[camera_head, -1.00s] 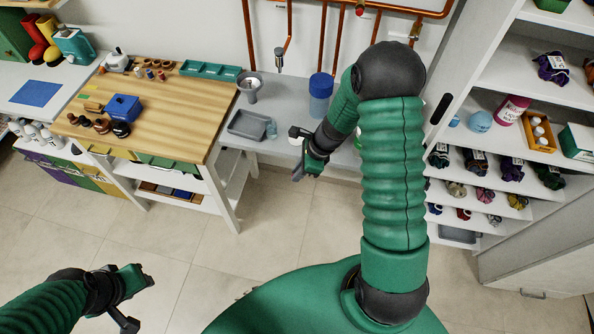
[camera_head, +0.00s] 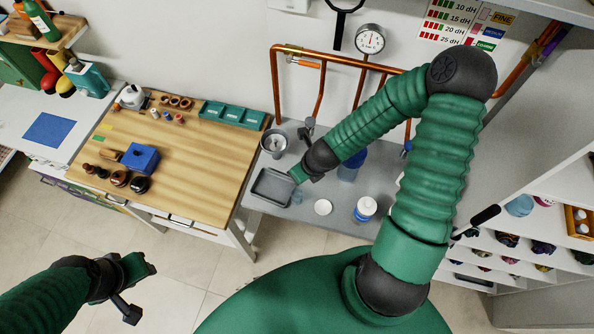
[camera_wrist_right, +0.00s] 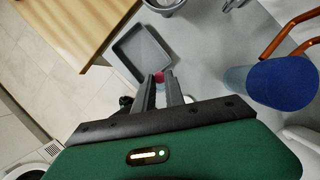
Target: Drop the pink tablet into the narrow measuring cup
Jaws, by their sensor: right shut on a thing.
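The small pink tablet (camera_wrist_right: 159,76) shows at the fingertips of my right gripper (camera_wrist_right: 161,84) in the right wrist view. That gripper is shut on it. In the head view my right gripper (camera_head: 298,174) is at the right edge of the grey tray, above a small clear bluish cup (camera_head: 297,196). The cup is partly hidden by the gripper and looks like the measuring cup; its narrowness is hard to judge. My left gripper (camera_head: 138,287) is open and empty over the floor at the lower left.
The grey tray (camera_head: 258,198) lies on the grey counter beside the cup. A white round lid (camera_head: 323,207), a white-capped bottle (camera_head: 366,208), a blue-topped vessel (camera_head: 351,164) and a metal funnel-like bowl (camera_head: 273,143) stand nearby. Copper pipes (camera_head: 340,60) run along the wall.

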